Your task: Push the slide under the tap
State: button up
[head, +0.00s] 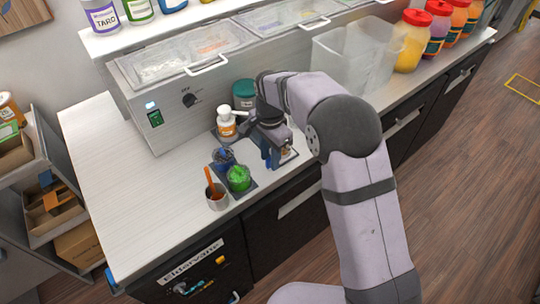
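My gripper (273,160) is low over the counter at the middle, with its blue fingertips pointing down. The arm and wrist hide much of it, so I cannot tell whether it is open or shut. A dark flat base (247,190) lies to its left, with a bright green round piece (238,178) on it and a blue part (223,157) behind that. A small brown and white item (288,153) shows just right of the fingertips, partly hidden. I cannot clearly make out the slide or the tap, or whether my gripper touches either.
A metal cup (216,199) with an orange handle stands near the front edge. A white pump bottle (226,122) and a green tub (244,92) stand behind. A clear bin (356,55) is at the back right. The left counter (110,180) is clear.

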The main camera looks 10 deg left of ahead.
jog(key=shift+f, duration=0.5)
grip_shut()
jog(key=shift+w+a+r+p, duration=0.1)
jog(key=shift+w+a+p, duration=1.9)
jog(key=shift+w+a, duration=1.3)
jog(key=shift+w+r, duration=0.1)
grip_release()
jog(key=shift+a, duration=0.1)
